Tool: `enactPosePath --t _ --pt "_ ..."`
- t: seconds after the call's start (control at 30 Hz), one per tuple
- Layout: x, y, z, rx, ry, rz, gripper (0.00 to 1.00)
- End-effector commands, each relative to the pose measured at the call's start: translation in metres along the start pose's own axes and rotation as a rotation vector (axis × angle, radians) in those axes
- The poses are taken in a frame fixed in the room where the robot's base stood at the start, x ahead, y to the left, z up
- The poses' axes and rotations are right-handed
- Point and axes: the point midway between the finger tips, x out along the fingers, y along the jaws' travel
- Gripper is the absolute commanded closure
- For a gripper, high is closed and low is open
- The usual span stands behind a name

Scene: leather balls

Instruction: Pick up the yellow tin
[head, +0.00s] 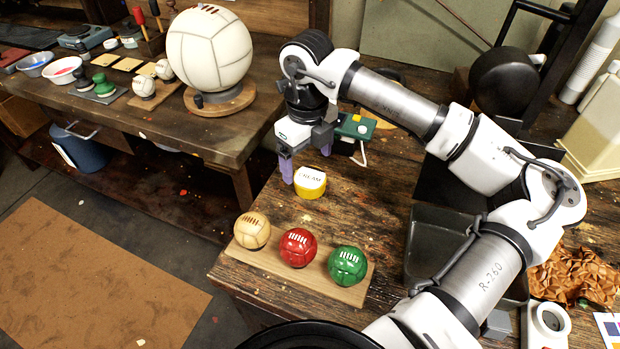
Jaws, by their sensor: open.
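The yellow tin (310,191) stands on the wooden workbench, with a white top that carries dark lettering reading "CREAM". It is in the middle of the head view. My gripper (306,166) points down just behind and above the tin, with its purple fingers apart and nothing visible between them. The left finger ends close to the tin's left rear edge. I cannot tell whether a finger touches the tin.
A wooden board (265,262) with a tan ball (252,231), a red ball (298,247) and a green ball (347,265) lies in front of the tin. A green device (355,127) is behind. A dark tray (440,235) is right. The bench's left edge is near.

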Motion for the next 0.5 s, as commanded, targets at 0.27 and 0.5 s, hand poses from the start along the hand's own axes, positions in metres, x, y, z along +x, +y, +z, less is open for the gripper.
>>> enactPosePath --t 0.27,0.5 --pt "0.025 0.001 -0.006 0.0 0.001 0.005 0.14" --pt "0.052 0.0 -0.007 0.0 0.0 0.001 0.14"
